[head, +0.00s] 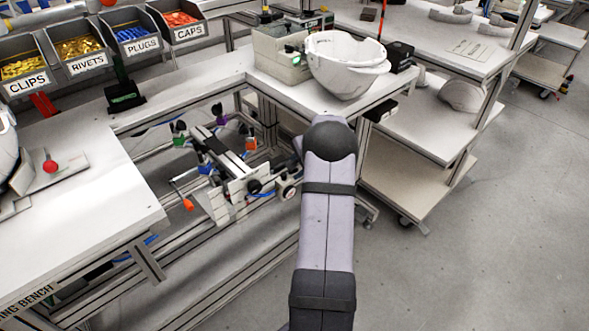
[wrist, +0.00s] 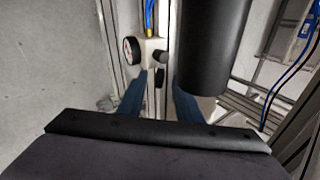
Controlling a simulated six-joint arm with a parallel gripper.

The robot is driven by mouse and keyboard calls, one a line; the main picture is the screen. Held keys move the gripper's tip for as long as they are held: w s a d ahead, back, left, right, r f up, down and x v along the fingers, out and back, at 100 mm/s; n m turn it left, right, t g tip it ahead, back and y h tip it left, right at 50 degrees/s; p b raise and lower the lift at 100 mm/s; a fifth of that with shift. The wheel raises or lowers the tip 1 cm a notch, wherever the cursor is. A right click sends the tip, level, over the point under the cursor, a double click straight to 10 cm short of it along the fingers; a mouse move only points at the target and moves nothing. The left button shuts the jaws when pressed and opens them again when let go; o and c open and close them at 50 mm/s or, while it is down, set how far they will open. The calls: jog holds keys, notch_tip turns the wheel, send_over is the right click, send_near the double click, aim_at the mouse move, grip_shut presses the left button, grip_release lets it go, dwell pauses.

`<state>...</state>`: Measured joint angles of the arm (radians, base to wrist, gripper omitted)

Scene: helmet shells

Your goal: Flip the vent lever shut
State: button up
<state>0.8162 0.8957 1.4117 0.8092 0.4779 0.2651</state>
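The frame fixture (head: 235,170) stands low in the gap between the benches, with coloured clamps and a white front panel. A round gauge (head: 290,192) is at its right end and also shows in the wrist view (wrist: 131,50). A small black lever or knob (wrist: 160,58) sits beside the gauge on a pale block; it may be the vent lever, but its setting is unclear. An orange-tipped handle (head: 187,204) sticks out at the fixture's left.
A large black cylinder (wrist: 212,45) hangs close by my right finger. A white helmet shell (head: 345,65) sits on the back bench. Labelled bins (head: 100,50) line the back left. A shelved cart (head: 415,175) stands right; open floor lies beyond it.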

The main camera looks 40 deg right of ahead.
jog(key=shift+x, duration=0.8)
grip_shut()
jog(key=shift+s+a+r+m+h+p, duration=0.1)
jog(key=shift+s+a+m+h+p, duration=0.15)
jog(key=shift+m, duration=0.25)
jog(key=shift+m+h, duration=0.25)
jog(key=shift+m, duration=0.05)
grip_release()
